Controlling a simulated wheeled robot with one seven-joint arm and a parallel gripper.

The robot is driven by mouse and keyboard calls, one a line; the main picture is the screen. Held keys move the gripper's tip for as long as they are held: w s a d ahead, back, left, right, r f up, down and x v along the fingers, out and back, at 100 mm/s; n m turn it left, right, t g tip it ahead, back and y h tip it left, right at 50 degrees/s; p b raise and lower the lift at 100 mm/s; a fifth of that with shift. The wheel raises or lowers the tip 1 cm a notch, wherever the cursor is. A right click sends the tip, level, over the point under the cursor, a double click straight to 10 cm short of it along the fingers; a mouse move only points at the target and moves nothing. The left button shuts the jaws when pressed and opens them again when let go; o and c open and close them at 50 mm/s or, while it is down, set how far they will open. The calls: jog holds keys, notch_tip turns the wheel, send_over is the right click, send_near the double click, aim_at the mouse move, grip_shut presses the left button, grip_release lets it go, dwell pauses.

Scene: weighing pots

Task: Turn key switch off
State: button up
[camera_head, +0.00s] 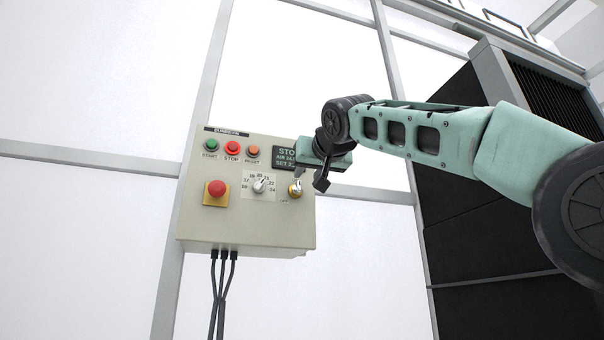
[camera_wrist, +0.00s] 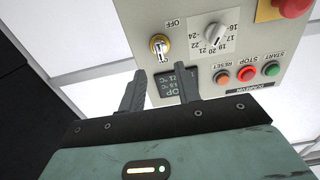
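The key switch (camera_head: 295,189) is a brass-coloured round switch with a silver key at the right of the control box front. In the wrist view the key switch (camera_wrist: 159,46) shows beside the word OFF, just beyond my fingertips. My gripper (camera_head: 309,180) is in front of the box's right side, close to the key switch. In the wrist view my gripper (camera_wrist: 163,78) has its two fingers apart with nothing between them. The key looks clear of both fingers.
The grey control box (camera_head: 240,236) also carries a rotary dial (camera_head: 260,185), a red emergency button (camera_head: 216,188) on yellow, and green, red and orange buttons (camera_head: 232,147). Cables (camera_head: 222,285) hang below. A dark cabinet (camera_head: 470,210) stands at the right.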

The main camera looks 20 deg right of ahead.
aim_at(300, 184)
jog(key=w+p, duration=0.2)
jog(key=w, duration=0.2)
jog(key=shift+w+r, duration=0.15)
jog(key=shift+w, duration=0.2)
jog(key=shift+w+p, duration=0.3)
jog(key=shift+w, duration=0.5)
jog(key=shift+f, duration=0.2)
grip_shut()
